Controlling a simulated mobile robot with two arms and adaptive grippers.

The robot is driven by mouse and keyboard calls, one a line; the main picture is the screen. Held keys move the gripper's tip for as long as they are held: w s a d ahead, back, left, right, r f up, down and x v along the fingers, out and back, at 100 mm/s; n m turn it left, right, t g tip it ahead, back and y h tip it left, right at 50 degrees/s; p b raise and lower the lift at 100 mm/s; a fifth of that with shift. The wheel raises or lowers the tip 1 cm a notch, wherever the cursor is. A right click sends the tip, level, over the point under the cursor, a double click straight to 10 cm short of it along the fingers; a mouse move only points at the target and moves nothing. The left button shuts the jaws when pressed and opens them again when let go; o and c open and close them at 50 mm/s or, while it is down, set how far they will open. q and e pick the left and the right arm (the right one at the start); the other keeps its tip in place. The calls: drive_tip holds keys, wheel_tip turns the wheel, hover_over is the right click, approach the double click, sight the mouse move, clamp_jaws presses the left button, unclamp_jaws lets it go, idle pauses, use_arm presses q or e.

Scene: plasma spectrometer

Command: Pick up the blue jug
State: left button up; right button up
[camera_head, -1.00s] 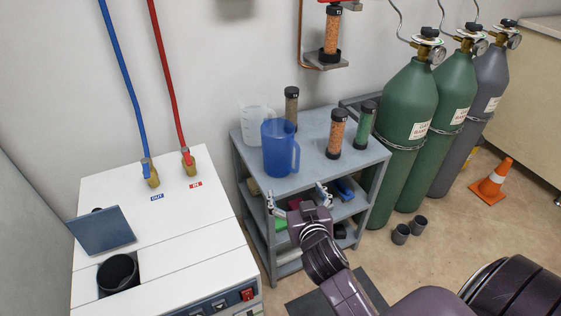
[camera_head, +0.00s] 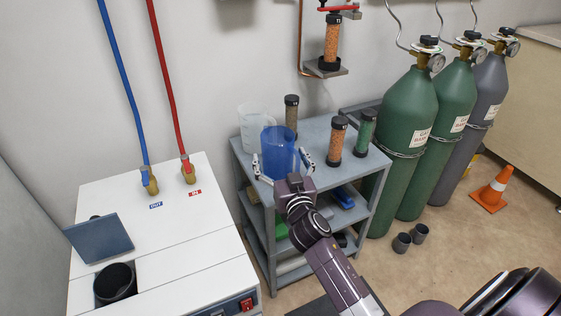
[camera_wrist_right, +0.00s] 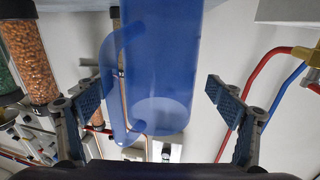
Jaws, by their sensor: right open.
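The blue jug (camera_head: 279,150), a translucent pitcher with a handle, stands upright on the top shelf of the grey cart (camera_head: 318,172). My right gripper (camera_head: 281,164) is open at the jug's near side, with one finger to each side of it. In the right wrist view the jug (camera_wrist_right: 160,65) shows between the spread fingers of the right gripper (camera_wrist_right: 155,92), with a gap on the right. Its handle is toward the left finger; whether they touch is unclear. My left gripper is not in view.
A clear jug (camera_head: 251,124) stands just behind the blue jug. Capped columns stand nearby: a tan one (camera_head: 291,117), an orange one (camera_head: 336,141) and a green one (camera_head: 365,134). A white machine (camera_head: 150,230) is left of the cart; gas cylinders (camera_head: 407,140) stand right.

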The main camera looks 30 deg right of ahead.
drive_tip(key=shift+x, duration=1)
drive_tip(key=c, duration=1.7)
drive_tip(key=shift+r, duration=0.15)
drive_tip(key=shift+c, duration=0.5)
drive_tip(key=shift+r, duration=0.15)
